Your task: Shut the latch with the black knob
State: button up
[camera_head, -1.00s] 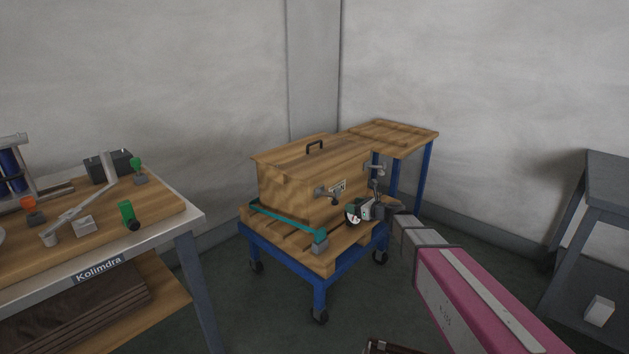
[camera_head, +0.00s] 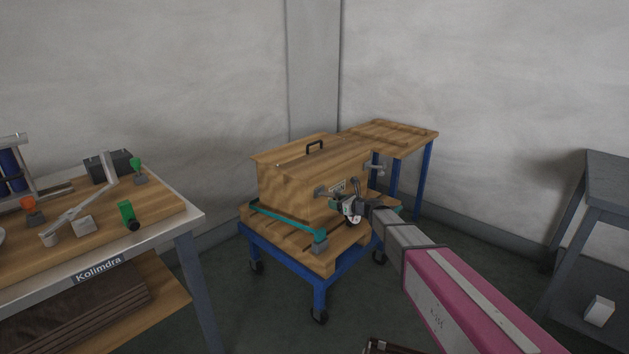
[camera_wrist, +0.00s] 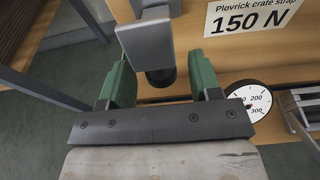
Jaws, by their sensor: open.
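My gripper (camera_head: 340,203) is at the crate front by this latch. In the wrist view its two green fingers (camera_wrist: 162,80) are open, one on each side of the knob, with gaps visible on both sides. Whether anything touches the knob from behind I cannot tell. A second latch (camera_head: 375,168) is further right on the crate.
The crate stands on a blue wheeled cart (camera_head: 287,255) with a teal bar (camera_head: 285,222) along its front. A label (camera_wrist: 250,15) reads 150 N, and a round dial (camera_wrist: 252,98) is near the right finger. A workbench (camera_head: 150,228) is left, a grey stand (camera_head: 590,220) right.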

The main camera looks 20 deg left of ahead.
aim_at(339, 195)
jog(key=c, duration=0.8)
jog(key=shift+a+r+g+h, duration=0.15)
jog(key=shift+r+g+h, duration=0.65)
jog(key=shift+r+h, duration=0.75)
jog(key=shift+w+a+r+g+h, duration=0.15)
jog(key=shift+a+r+h, duration=0.1)
jog(key=shift+r+h, duration=0.25)
jog(key=shift+w+a+r+g+h, duration=0.1)
jog(key=shift+a+r+g+h, duration=0.15)
jog(key=shift+h, duration=0.3)
jog(key=shift+a+r+h, duration=0.1)
jog(key=shift+r+h, duration=0.45)
jog(key=shift+h, duration=0.15)
jog(key=shift+g, duration=0.3)
